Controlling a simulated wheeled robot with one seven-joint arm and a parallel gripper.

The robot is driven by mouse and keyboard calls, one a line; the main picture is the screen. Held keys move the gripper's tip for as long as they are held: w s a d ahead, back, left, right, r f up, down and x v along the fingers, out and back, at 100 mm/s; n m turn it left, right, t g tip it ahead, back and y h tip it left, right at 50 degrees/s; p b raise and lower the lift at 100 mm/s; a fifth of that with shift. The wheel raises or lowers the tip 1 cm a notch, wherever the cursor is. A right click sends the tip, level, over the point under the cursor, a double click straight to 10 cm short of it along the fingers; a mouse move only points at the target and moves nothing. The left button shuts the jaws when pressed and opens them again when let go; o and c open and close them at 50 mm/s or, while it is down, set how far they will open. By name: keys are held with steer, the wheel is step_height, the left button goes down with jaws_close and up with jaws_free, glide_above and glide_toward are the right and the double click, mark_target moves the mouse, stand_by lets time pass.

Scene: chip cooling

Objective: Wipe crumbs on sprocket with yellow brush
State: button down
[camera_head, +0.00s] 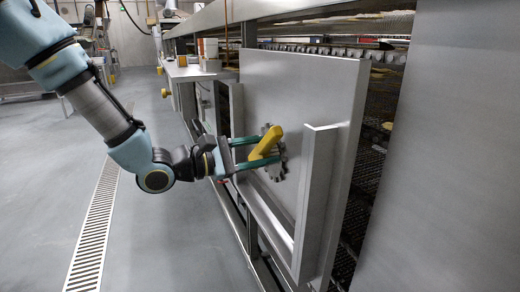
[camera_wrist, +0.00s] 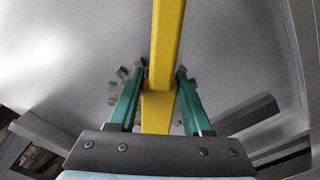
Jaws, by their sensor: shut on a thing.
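The yellow brush (camera_head: 266,143) is held between the green fingers of my gripper (camera_head: 258,152). In the wrist view its yellow body (camera_wrist: 167,45) runs upright between the fingertips of my gripper (camera_wrist: 161,85). The grey toothed sprocket (camera_head: 277,172) is on the flat metal panel just behind the brush. In the wrist view only some sprocket teeth (camera_wrist: 114,85) show beside the fingers; the brush and fingers hide the rest. I cannot tell whether the brush touches the sprocket. I cannot make out crumbs on it.
The metal panel (camera_head: 305,85) has raised side flanges, with one upright flange (camera_head: 322,185) right of the sprocket. Conveyor racks with chips (camera_head: 385,57) lie behind it. A side table (camera_head: 195,72) holds containers further back. The floor (camera_head: 165,235) at left is open, with a drain grate (camera_head: 95,225).

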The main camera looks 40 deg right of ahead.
mark_target(264, 130)
steer(key=shift+s+a+b, duration=0.15)
steer(key=shift+s+a, duration=0.1)
steer(key=shift+s, duration=0.35)
steer(key=shift+s+a+b, duration=0.2)
steer(key=shift+s+a, duration=0.05)
steer(key=shift+s, duration=0.35)
steer(key=shift+s+a+b, duration=0.15)
steer(key=shift+s+a, duration=0.1)
steer(key=shift+s, duration=0.35)
steer(key=shift+s+d+r+p, duration=0.1)
steer(key=shift+r+p, duration=0.55)
steer(key=shift+r, duration=0.3)
steer(key=shift+w+d+f+p, duration=0.1)
steer(key=shift+w+d, duration=0.3)
steer(key=shift+w, duration=0.8)
steer(key=shift+w+d+r+p, duration=0.15)
steer(key=shift+w+d, duration=0.3)
steer(key=shift+w, duration=0.8)
steer(key=shift+w+d+f+p, duration=0.15)
steer(key=shift+w+d, duration=0.25)
steer(key=shift+w, duration=0.8)
steer(key=shift+w+d, duration=0.4)
steer(key=shift+w, duration=0.45)
steer(key=shift+w+d, duration=0.4)
steer(key=shift+w, duration=0.45)
steer(key=shift+a, duration=0.1)
steer(key=shift+p+v, duration=0.5)
steer(key=shift+v, duration=2.45)
steer(key=shift+w, duration=0.1)
steer(key=shift+v, duration=1.4)
